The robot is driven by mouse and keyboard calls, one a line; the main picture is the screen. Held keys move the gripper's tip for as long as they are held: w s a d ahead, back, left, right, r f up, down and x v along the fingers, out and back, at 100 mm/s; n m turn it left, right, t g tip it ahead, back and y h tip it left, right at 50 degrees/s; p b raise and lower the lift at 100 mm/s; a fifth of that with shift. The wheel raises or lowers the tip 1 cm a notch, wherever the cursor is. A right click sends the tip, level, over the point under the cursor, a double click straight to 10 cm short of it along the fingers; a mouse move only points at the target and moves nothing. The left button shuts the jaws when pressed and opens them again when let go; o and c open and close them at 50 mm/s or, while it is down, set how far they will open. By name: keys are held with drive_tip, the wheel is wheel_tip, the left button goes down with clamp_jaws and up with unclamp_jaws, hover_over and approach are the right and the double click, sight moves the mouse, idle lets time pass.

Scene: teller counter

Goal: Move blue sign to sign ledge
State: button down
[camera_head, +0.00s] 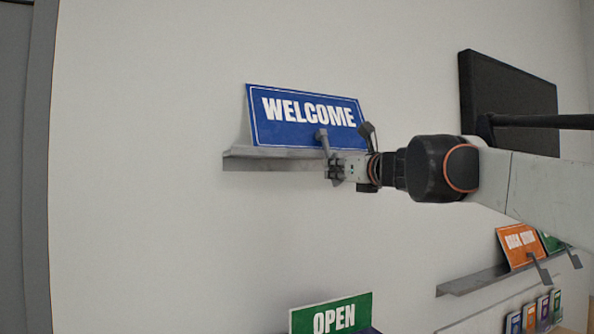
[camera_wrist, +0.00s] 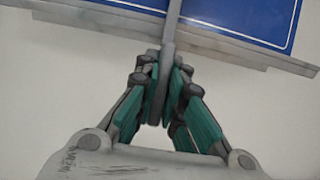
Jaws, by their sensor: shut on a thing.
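The blue sign (camera_head: 285,122), with white WELCOME lettering, is at the grey wall ledge (camera_head: 250,164) in the head view. Its lower edge is close above the ledge; I cannot tell whether it touches. A grey handle (camera_head: 325,143) sticks out from its front. My gripper (camera_head: 334,172) is shut on this handle, in front of the ledge. In the wrist view, the green-padded fingers of my gripper (camera_wrist: 166,75) pinch the grey handle (camera_wrist: 172,35), with the blue sign (camera_wrist: 230,18) and the ledge (camera_wrist: 235,50) behind.
A green OPEN sign (camera_head: 332,314) is at the bottom. A lower shelf (camera_head: 470,284) at right holds an orange sign (camera_head: 519,244) and a green sign (camera_head: 551,241). Several small coloured cards (camera_head: 529,318) are below it. A black monitor (camera_head: 507,90) is at upper right. The wall left of the ledge is bare.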

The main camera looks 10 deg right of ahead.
drive_tip(key=shift+r, duration=0.15)
drive_tip(key=shift+r+p, duration=0.35)
drive_tip(key=shift+r+p, duration=0.4)
drive_tip(key=shift+r, duration=0.2)
drive_tip(key=shift+s, duration=0.1)
